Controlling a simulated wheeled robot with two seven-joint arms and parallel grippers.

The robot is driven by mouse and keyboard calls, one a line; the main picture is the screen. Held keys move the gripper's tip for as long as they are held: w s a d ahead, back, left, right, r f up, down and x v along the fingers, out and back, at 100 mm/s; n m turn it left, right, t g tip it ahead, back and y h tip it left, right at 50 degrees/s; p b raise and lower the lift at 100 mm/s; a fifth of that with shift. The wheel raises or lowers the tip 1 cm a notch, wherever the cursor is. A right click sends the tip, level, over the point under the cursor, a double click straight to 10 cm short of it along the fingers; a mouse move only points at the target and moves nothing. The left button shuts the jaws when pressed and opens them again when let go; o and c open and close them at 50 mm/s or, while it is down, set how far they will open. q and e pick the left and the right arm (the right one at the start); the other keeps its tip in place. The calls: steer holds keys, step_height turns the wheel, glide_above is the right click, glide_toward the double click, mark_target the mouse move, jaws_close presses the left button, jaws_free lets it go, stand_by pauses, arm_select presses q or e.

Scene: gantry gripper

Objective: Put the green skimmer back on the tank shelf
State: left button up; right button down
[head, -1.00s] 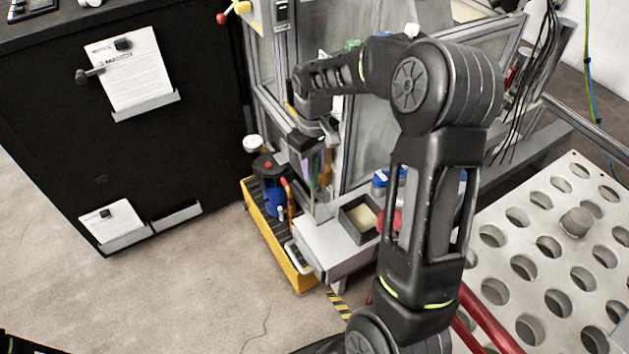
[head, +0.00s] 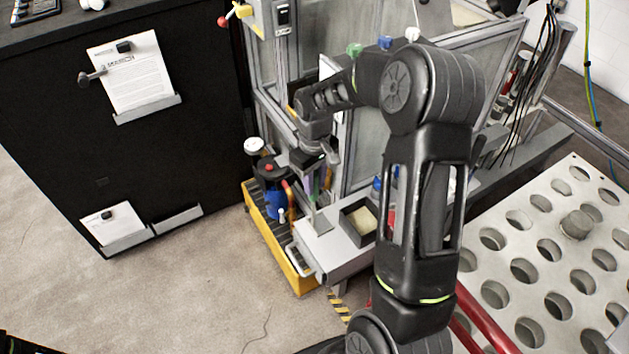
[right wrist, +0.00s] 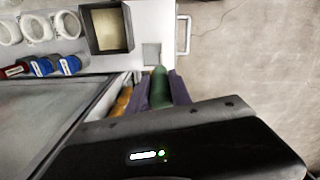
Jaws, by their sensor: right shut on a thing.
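My right gripper (head: 316,184) is shut on the green skimmer, above the left end of the tank shelf (head: 322,254) in the head view. Only a thin green strip of the skimmer shows there. In the right wrist view its rounded green part (right wrist: 159,88) sits between the two purple fingers, and the rest is hidden. Its tip appears close to a small grey square (right wrist: 151,54) on the pale shelf; I cannot tell whether they touch. My left gripper is not in view.
A square tray (head: 346,222) with a beige inside stands on the shelf. Blue-capped bottles (right wrist: 69,64) and white rings (right wrist: 36,27) lie beyond it in the wrist view. A yellow-edged platform (head: 279,247) with a blue pump is left of the shelf. Glass tank panels stand behind.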

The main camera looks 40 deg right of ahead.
steer(key=c, duration=1.2)
jaws_free()
steer(key=shift+f, duration=0.1)
steer(key=shift+o, duration=0.2)
step_height(320, 180, up, 12)
steer(key=shift+r+b, duration=0.15)
steer(key=shift+b, duration=0.3)
